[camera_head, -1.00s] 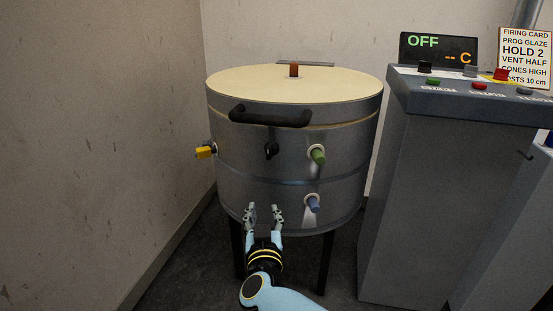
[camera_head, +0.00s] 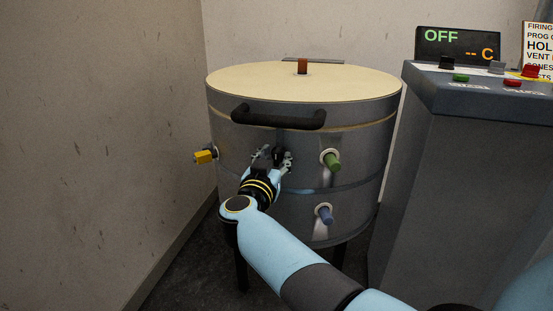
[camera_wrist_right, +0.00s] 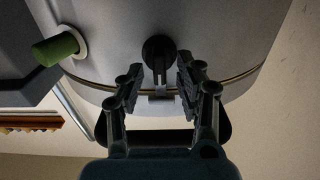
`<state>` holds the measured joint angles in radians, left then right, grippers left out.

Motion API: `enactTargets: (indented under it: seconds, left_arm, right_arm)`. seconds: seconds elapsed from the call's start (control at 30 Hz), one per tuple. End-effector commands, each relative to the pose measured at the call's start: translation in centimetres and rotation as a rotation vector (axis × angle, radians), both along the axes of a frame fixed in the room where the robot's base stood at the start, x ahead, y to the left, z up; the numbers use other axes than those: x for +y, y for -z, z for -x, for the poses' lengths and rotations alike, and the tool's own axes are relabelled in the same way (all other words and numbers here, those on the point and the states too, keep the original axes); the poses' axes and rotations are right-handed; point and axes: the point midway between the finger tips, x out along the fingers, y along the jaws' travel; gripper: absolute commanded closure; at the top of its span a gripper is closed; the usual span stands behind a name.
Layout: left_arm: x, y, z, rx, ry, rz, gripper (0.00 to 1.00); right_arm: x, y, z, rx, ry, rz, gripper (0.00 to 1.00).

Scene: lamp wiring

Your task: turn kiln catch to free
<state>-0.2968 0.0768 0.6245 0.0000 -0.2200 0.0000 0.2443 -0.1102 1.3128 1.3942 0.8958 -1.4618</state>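The kiln (camera_head: 235,135) is a grey metal drum with a cream lid. Its black catch (camera_head: 279,155) is on the front wall, below the dark lid handle (camera_head: 278,119). In the wrist view the catch (camera_wrist_right: 158,47) is a round black base with a narrow lever. My right gripper (camera_head: 274,157) is at the catch, its fingers open on either side of it. In the wrist view the gripper (camera_wrist_right: 160,73) shows gaps between both fingers and the lever. The gripper partly hides the catch in the head view. My left gripper is not in view.
A green plug (camera_head: 331,161) and a blue plug (camera_head: 325,214) stick out to the right of the catch. A yellow plug (camera_head: 205,156) is on the left side. A grey control cabinet (camera_head: 450,170) with buttons stands at right; its display (camera_head: 458,45) reads OFF.

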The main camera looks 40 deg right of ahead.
Motion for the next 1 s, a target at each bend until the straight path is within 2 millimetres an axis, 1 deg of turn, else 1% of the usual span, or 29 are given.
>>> enactTargets:
  seconds: [0.2,0.23,0.5,0.83,1.0]
  left_arm:
    - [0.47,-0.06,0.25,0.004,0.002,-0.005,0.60]
    - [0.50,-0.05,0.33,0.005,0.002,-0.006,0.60]
    - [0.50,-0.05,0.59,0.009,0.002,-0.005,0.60]
    - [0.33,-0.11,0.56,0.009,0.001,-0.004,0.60]
    - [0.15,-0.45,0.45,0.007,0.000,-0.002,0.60]
  right_arm:
    - [-0.02,-0.07,-0.03,-0.001,0.000,0.001,0.64]
    - [-0.02,-0.07,-0.03,-0.001,0.000,0.001,0.66]
    - [-0.02,-0.05,-0.03,-0.001,-0.001,0.001,1.00]
    - [-0.02,-0.06,-0.01,-0.008,-0.001,-0.006,1.00]
    - [-0.05,-0.13,0.05,-0.047,-0.001,-0.039,1.00]
